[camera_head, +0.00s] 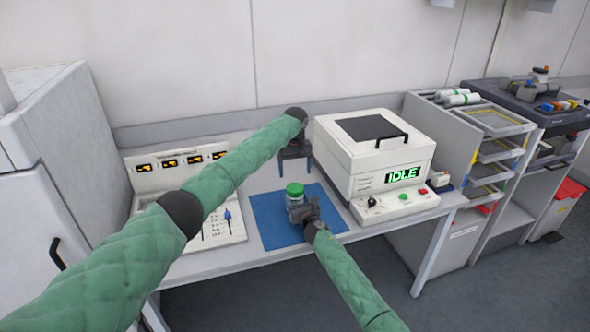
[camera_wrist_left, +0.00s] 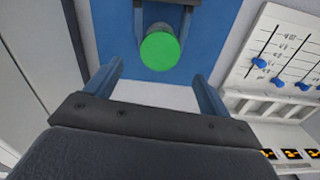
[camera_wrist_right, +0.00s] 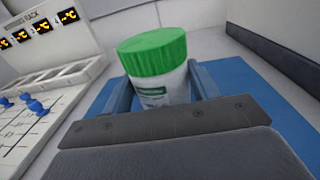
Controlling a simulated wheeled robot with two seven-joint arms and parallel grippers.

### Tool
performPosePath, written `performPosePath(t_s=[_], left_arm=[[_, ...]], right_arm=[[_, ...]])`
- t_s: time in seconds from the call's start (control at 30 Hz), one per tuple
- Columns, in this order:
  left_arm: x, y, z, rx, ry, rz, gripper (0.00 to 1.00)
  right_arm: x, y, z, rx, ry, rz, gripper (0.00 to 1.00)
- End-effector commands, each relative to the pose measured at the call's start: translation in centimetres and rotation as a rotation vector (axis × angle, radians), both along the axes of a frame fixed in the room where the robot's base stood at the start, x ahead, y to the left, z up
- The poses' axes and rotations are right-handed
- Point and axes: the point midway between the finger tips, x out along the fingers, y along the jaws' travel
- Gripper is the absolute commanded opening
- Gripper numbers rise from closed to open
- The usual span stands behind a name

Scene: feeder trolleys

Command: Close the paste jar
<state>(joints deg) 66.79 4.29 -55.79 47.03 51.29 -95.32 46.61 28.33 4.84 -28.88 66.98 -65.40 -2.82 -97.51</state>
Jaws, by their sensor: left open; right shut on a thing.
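The paste jar (camera_head: 294,201) has a white body with a label and stands upright on the blue mat (camera_head: 268,215). Its green lid (camera_head: 294,189) sits on top; I cannot tell how tightly it is seated. My right gripper (camera_head: 299,210) is shut around the jar's body, with one finger on each side in the right wrist view (camera_wrist_right: 164,90). My left gripper (camera_head: 295,172) is open and empty, pointing down above and behind the jar. In the left wrist view, the green lid (camera_wrist_left: 160,49) shows beyond the open fingers, apart from them.
A white machine (camera_head: 376,160) reading IDLE stands right of the mat. A panel with sliders and orange displays (camera_head: 190,180) is on the left, partly hidden by my left arm. A grey cabinet (camera_head: 60,150) stands at far left. A trolley with trays (camera_head: 490,130) is at right.

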Motion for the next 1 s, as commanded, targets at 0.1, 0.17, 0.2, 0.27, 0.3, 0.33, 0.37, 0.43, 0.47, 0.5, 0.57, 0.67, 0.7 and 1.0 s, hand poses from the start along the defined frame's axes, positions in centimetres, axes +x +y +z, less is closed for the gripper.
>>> performPosePath(t_s=[0.1,0.17,0.2,0.27,0.3,0.33,0.37,0.43,0.47,0.5,0.57,0.67,0.7,1.0], left_arm=[[0.0,0.0,0.0,0.0,0.0,0.061,0.82],[0.0,0.0,0.0,0.0,0.0,0.079,0.82],[0.0,0.0,0.0,0.0,0.0,0.086,0.82],[0.0,0.0,0.0,0.0,0.0,0.09,0.82],[0.0,0.0,0.0,0.0,0.0,0.091,0.82],[0.0,0.0,0.0,0.0,0.0,0.091,0.82],[0.0,0.0,0.0,0.0,0.0,0.091,0.82],[0.0,0.0,0.0,0.0,0.0,0.09,0.82],[0.0,0.0,0.0,0.0,0.0,0.09,0.82],[0.0,0.0,0.0,0.0,0.0,0.09,0.82],[0.0,0.0,-0.1,0.0,0.0,0.09,0.82],[0.0,0.0,-0.5,0.0,0.0,0.089,0.82],[0.0,0.0,-0.9,0.0,0.0,0.089,0.82],[0.0,0.0,-4.9,0.001,0.001,0.09,0.82]], right_arm=[[0.0,0.0,0.1,0.0,-0.001,0.0,0.0],[0.0,0.0,0.1,0.0,-0.001,0.0,0.0],[0.0,0.0,0.1,0.0,-0.001,0.0,0.0],[0.0,0.0,0.1,0.0,-0.001,0.0,0.0],[0.0,0.0,0.1,0.0,-0.001,0.0,0.0],[0.0,0.0,0.1,0.0,-0.001,0.0,0.0],[0.0,0.0,0.1,0.0,-0.001,0.0,0.0],[0.0,0.0,0.1,0.0,-0.001,0.0,0.0],[0.0,0.0,0.1,0.0,-0.001,0.0,0.0],[0.0,0.0,0.1,0.0,-0.001,0.0,0.0],[0.0,0.0,0.0,0.0,-0.001,0.0,0.0],[0.0,0.0,0.0,0.0,-0.001,0.0,0.0],[0.0,0.0,0.0,0.0,-0.001,0.0,0.0],[0.0,0.0,0.1,0.0,-0.001,0.0,0.0]])
